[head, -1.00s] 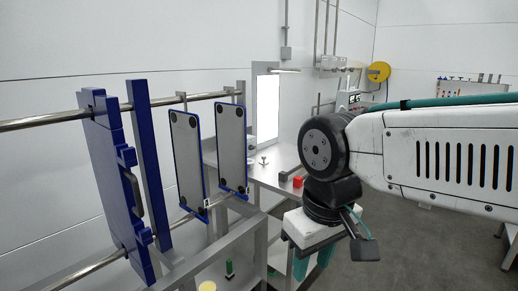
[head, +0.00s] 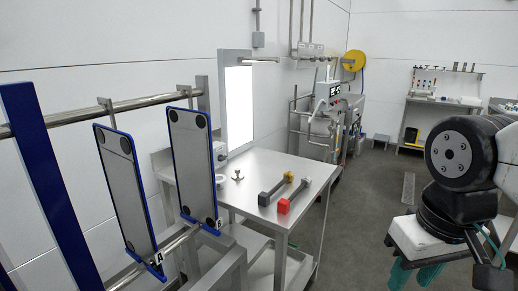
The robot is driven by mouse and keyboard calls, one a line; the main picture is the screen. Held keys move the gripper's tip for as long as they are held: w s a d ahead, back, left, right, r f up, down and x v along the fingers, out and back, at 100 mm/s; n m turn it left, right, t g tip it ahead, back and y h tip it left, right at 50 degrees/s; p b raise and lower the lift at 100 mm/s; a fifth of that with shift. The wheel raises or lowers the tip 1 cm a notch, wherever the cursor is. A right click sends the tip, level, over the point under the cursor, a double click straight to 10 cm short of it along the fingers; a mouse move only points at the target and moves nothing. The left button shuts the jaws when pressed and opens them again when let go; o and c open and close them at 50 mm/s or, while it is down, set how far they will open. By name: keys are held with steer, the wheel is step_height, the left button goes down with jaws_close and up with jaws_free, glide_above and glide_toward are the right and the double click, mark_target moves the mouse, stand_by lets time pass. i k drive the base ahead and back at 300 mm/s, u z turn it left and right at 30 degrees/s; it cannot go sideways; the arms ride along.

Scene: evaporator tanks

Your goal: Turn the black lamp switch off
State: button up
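No black lamp switch can be made out for sure. A lit white panel (head: 238,104) stands upright in a grey frame at the back of a steel table. A small grey box (head: 219,152) sits at the panel's foot; any switch on it is too small to tell. A slim lamp (head: 258,60) sticks out from the wall above the panel. My gripper (head: 414,276) is at the lower right, pointing down, well to the right of the table. Its teal fingers are apart with nothing seen between them; their tips are near the bottom edge.
The steel table (head: 262,166) bears a red-ended bar (head: 296,193), a yellow-ended bar (head: 275,189) and a small metal fitting (head: 238,175). Blue-edged plates (head: 193,165) hang on rails at the left. Machinery (head: 335,110) stands behind the table. Grey floor (head: 375,185) is clear to its right.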

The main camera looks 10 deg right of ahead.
mark_target(221, 158)
steer(key=z, duration=0.25)
steer(key=i, duration=0.75)
steer(key=u, duration=0.55)
steer(key=i, duration=0.75)
steer(key=u, duration=0.6)
